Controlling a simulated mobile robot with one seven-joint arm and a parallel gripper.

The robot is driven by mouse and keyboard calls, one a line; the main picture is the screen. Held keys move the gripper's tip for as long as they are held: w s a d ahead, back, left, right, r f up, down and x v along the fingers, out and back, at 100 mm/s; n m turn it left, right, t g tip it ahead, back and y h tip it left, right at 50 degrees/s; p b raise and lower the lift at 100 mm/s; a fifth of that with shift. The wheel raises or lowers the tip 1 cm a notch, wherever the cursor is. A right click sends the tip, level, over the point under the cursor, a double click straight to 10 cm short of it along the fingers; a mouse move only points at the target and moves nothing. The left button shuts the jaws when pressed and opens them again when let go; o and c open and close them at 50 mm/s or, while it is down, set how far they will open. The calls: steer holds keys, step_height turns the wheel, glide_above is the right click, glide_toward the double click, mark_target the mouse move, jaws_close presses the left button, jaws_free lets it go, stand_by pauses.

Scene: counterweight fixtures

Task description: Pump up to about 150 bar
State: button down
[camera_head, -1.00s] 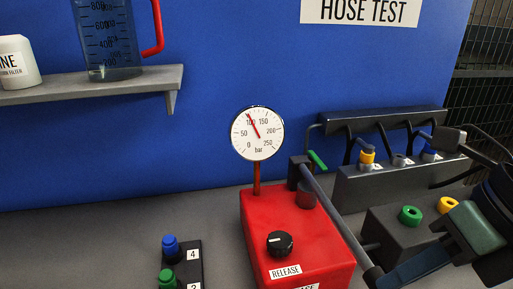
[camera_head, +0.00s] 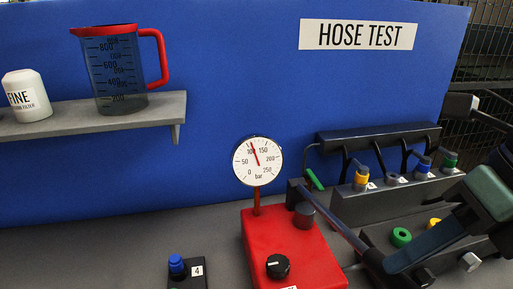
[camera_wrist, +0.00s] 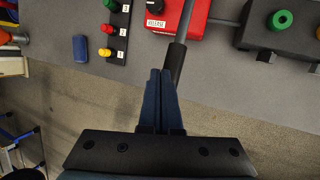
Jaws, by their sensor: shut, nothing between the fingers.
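The red hand pump (camera_head: 290,243) stands on the bench, with a round gauge (camera_head: 257,161) on a stem at its back. The gauge needle points up and slightly left, near 100 bar. A black release knob (camera_head: 278,267) is on the pump's top. The pump's grey lever (camera_head: 338,220) slopes down toward the front right and ends in a black grip, which shows in the wrist view (camera_wrist: 176,62). My gripper (camera_head: 388,265) is shut and empty, its blue fingertips close beside the grip in the wrist view (camera_wrist: 160,72). I cannot tell whether they touch.
A black block with green (camera_head: 401,237) and yellow rings lies right of the pump. Behind it stands a hose rack (camera_head: 380,140). A valve strip (camera_wrist: 117,30) and a blue object (camera_wrist: 79,48) lie left of the pump. A shelf (camera_head: 90,117) holds a jug and a filter.

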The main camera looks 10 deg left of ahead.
mark_target(408, 277)
steer(key=shift+f, duration=0.2)
steer(key=shift+f+b, duration=4.9)
steer(key=shift+f, duration=1)
step_height(408, 277, up, 12)
steer(key=p, duration=0.9)
steer(key=shift+r, duration=0.1)
steer(key=shift+f, duration=0.3)
steer(key=shift+f+b, duration=1.95)
steer(key=shift+f, duration=0.15)
step_height(408, 277, up, 5)
steer(key=p, duration=0.3)
steer(key=shift+f+p, duration=0.1)
steer(key=shift+p, duration=0.25)
steer(key=shift+f, duration=0.15)
